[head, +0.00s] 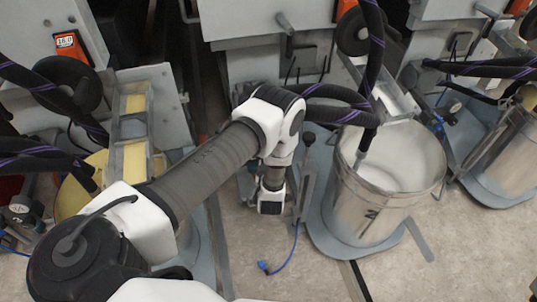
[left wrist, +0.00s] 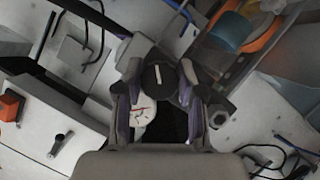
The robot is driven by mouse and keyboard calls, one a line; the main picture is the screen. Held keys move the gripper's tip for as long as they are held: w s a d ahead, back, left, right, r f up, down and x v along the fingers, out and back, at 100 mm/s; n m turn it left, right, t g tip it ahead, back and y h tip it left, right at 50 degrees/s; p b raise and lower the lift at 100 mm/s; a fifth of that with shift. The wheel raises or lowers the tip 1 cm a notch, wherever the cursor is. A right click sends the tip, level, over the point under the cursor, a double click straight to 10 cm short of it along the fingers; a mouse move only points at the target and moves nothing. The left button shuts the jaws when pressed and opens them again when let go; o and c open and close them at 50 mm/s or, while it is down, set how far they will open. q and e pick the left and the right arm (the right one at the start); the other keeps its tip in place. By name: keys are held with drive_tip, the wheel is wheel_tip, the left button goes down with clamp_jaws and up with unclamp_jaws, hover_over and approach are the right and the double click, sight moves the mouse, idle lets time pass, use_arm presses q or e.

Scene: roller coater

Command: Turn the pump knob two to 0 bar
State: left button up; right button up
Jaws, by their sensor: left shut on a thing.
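In the left wrist view, a round black knob (left wrist: 157,76) with a white pointer line sits between the fingers of my left gripper (left wrist: 159,82). The fingers are shut on it from both sides. A white round gauge (left wrist: 143,113) with a red needle shows just below the knob, partly covered by a finger; its value is too small to read. In the head view my left arm reaches from the lower left to the middle, and its wrist (head: 271,198) hangs beside the middle pail. The knob and the fingertips are hidden there. My right gripper is not in view.
In the head view a metal pail (head: 365,205) of white coating stands right of my wrist. Thick black hoses (head: 374,60) hang above it. A yellow-coated pail (head: 80,185) is at the left and another metal pail (head: 505,150) at the right. The floor (head: 460,255) at the lower right is clear.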

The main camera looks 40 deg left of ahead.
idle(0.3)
use_arm(q)
drive_tip(key=o, duration=1.1)
drive_tip(key=shift+o, duration=0.2)
drive_tip(key=v, duration=1.2)
